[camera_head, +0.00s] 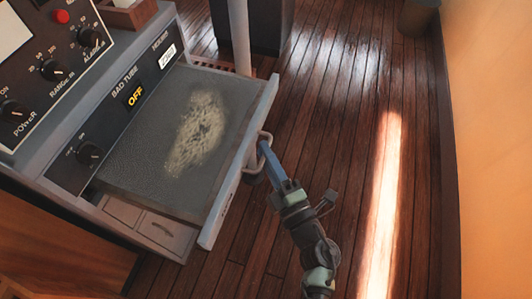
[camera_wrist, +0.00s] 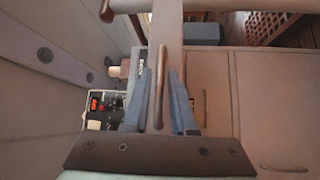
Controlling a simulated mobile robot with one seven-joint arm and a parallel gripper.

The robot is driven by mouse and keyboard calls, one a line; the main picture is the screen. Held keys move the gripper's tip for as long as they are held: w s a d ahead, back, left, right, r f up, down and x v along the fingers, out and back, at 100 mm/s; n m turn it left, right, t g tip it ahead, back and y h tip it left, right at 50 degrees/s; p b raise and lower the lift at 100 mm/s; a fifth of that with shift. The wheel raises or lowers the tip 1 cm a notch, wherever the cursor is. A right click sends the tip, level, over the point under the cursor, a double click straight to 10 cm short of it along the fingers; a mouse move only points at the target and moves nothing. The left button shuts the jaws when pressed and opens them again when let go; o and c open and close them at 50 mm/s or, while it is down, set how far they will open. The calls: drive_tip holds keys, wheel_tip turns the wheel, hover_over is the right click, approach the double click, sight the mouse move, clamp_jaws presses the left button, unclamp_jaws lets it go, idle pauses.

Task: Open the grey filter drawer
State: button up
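The grey filter drawer (camera_head: 215,215) stands pulled out from the console front in the head view. Its dark mesh filter (camera_head: 135,160) is exposed, with a pale dusty patch in the middle. A metal loop handle (camera_head: 248,168) sits on the outer face of its front plate. My gripper (camera_head: 263,146) is at this handle, its blue fingers reaching it from the lower right. In the wrist view, the handle bar (camera_wrist: 159,85) runs between the two fingers of my gripper (camera_wrist: 160,75). The fingers are apart, with narrow gaps visible beside the bar.
The console panel (camera_head: 60,65) with knobs, a red button and an "OFF" display is at the left. A smaller compartment (camera_head: 155,228) shows under the drawer. A pale post (camera_head: 240,40) stands behind it. The wooden floor (camera_head: 340,110) to the right is clear up to the wall (camera_head: 495,150).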

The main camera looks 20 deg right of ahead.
drive_tip(key=s+d+f, duration=0.1)
drive_tip(key=s+d, duration=0.1)
drive_tip(key=s, duration=1)
drive_tip(key=shift+s+f, duration=0.3)
drive_tip(key=shift+s, duration=0.1)
drive_tip(key=shift+w, duration=0.1)
